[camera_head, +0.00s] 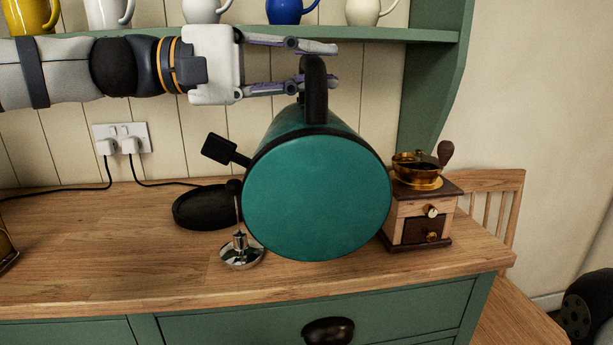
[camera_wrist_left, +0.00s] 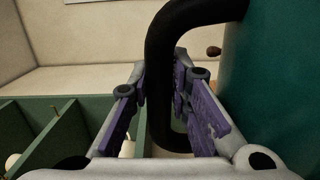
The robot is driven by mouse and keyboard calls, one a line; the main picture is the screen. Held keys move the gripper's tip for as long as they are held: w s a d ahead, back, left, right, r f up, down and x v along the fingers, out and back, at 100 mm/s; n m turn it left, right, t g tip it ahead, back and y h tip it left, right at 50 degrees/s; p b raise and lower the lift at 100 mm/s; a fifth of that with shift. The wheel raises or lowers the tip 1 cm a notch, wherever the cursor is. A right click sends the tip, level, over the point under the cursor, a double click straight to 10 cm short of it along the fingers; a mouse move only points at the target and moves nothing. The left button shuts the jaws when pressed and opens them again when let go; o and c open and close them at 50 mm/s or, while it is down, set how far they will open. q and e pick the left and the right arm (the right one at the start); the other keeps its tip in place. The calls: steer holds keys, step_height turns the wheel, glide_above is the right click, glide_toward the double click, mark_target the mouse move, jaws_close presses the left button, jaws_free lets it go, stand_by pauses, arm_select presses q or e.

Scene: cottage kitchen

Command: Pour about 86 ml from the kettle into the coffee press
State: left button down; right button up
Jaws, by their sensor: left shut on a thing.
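The teal kettle (camera_head: 318,200) is in the air above the counter, tipped so that its round bottom faces the head camera. Its spout is hidden behind its body. My left gripper (camera_head: 326,67) is shut on the kettle's black handle (camera_head: 315,95). In the left wrist view, the fingers (camera_wrist_left: 160,88) lie on both sides of the handle (camera_wrist_left: 162,45). The coffee press is mostly hidden behind the kettle; a black part (camera_head: 220,150) sticking out at left may be its handle. Any pouring stream is hidden.
A chrome piece with a rod and black knob (camera_head: 240,252) stands before the kettle's lower left. A black round base (camera_head: 200,207) lies behind it. A wooden coffee grinder (camera_head: 420,215) stands close at right. A shelf (camera_head: 390,36) with mugs is above. The counter's left is mostly clear.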

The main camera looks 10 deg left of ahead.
mark_target(308, 80)
arm_select(q)
steer(key=shift+m, duration=0.9)
steer(key=s, duration=0.5)
steer(key=shift+d+f, duration=0.25)
steer(key=shift+d, duration=0.15)
steer(key=shift+s+f, duration=0.1)
steer(key=shift+s, duration=0.15)
steer(key=shift+s+d+f, duration=0.1)
steer(key=shift+d+f, duration=0.05)
steer(key=shift+f, duration=0.05)
steer(key=shift+s+d+f+m, duration=0.15)
steer(key=shift+s+f+m, duration=0.4)
steer(key=shift+f+m, duration=0.2)
steer(key=shift+s+f, duration=0.1)
steer(key=shift+s, duration=0.15)
